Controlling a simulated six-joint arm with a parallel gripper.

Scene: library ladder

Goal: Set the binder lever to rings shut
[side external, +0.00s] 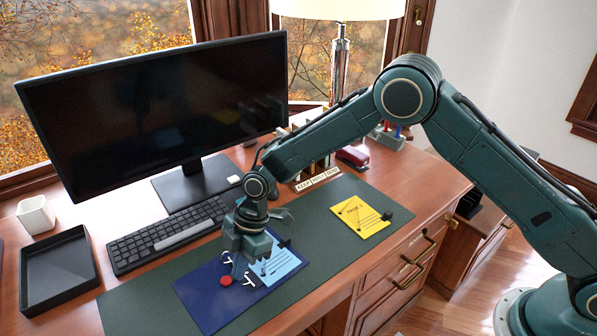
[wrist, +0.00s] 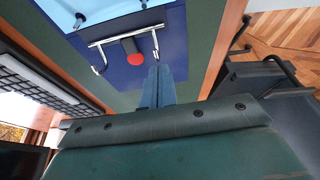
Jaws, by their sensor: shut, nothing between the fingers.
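The blue binder (side external: 212,294) lies open on the green desk mat, with a light blue sheet (side external: 277,265) on its right part. The lever's red knob (side external: 226,281) shows just beside my gripper (side external: 238,272), which is low over the binder. In the wrist view the red knob (wrist: 131,58) sits between two metal rings, with a bar (wrist: 128,35) spanning between them. My gripper (wrist: 157,70) is shut and empty, its fingertips just right of the knob; I cannot tell if they touch it. Whether the ring tips meet is not clear.
A yellow page (side external: 361,217) lies on the green mat (side external: 330,235) to the right. The keyboard (side external: 170,235), monitor (side external: 150,110) and black tray (side external: 58,272) stand to the left and behind. A red stapler (side external: 353,157) and lamp are at the back. The mat's front strip is clear.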

